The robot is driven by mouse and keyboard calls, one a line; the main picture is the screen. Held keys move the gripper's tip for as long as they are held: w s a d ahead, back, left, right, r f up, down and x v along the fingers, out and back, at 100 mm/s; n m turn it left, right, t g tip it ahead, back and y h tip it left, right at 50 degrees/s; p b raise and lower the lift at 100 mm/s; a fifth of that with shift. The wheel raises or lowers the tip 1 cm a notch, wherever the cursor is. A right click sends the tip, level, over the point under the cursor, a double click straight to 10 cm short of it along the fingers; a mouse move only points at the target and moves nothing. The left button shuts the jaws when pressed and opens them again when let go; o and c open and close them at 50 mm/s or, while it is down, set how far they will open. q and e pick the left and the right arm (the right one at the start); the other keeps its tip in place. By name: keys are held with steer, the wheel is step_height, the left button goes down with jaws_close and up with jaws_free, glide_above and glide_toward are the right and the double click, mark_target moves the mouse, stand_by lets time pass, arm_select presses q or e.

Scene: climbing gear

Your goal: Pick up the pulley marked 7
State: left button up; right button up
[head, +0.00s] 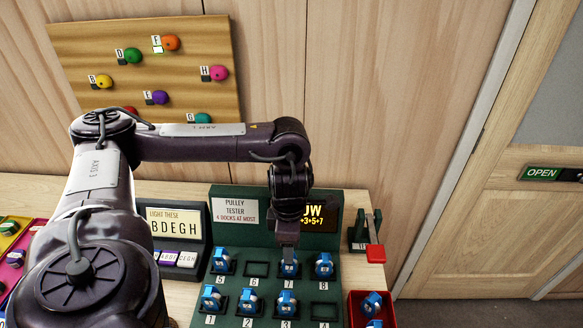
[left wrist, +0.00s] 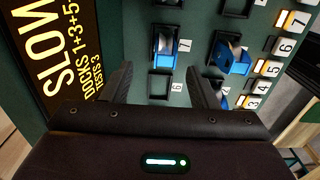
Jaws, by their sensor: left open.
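The blue pulley at the dock labelled 7 (head: 289,267) sits in the upper row of the green tester board (head: 265,238). In the left wrist view, this pulley (left wrist: 164,45) sits just beyond my fingertips. My left gripper (head: 288,240) points down above it and hides part of it in the head view. In the left wrist view, my two fingers (left wrist: 160,80) are apart with nothing between them. The empty dock 6 (left wrist: 160,86) shows in the gap. Any marking on the pulley itself is too small to read. My right gripper is out of view.
Blue pulleys stand close by at docks 5 (head: 220,261), 8 (head: 323,264) and 3 (head: 285,302). Dock 4 (head: 323,310) is empty. A red-handled lever (head: 375,253) and a red bin (head: 355,316) with pulleys are to the right.

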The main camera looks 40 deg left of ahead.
arm_select(q)
steer(key=shift+a+f, duration=0.2)
steer(key=shift+f, duration=0.1)
steer(key=shift+s+d+f, duration=0.1)
steer(key=shift+d+f, duration=0.05)
steer(key=shift+f, duration=0.25)
steer(key=shift+s+d+f, duration=0.1)
steer(key=shift+f, duration=0.3)
steer(key=shift+s+d+f+p, duration=0.15)
steer(key=shift+f+p, duration=0.1)
steer(key=shift+p, duration=0.15)
step_height(320, 180, down, 4)
steer(key=shift+r+p, duration=0.1)
steer(key=shift+p, duration=0.55)
steer(key=shift+f, duration=0.55)
steer(key=c, duration=1.1)
steer(key=shift+r, duration=0.1)
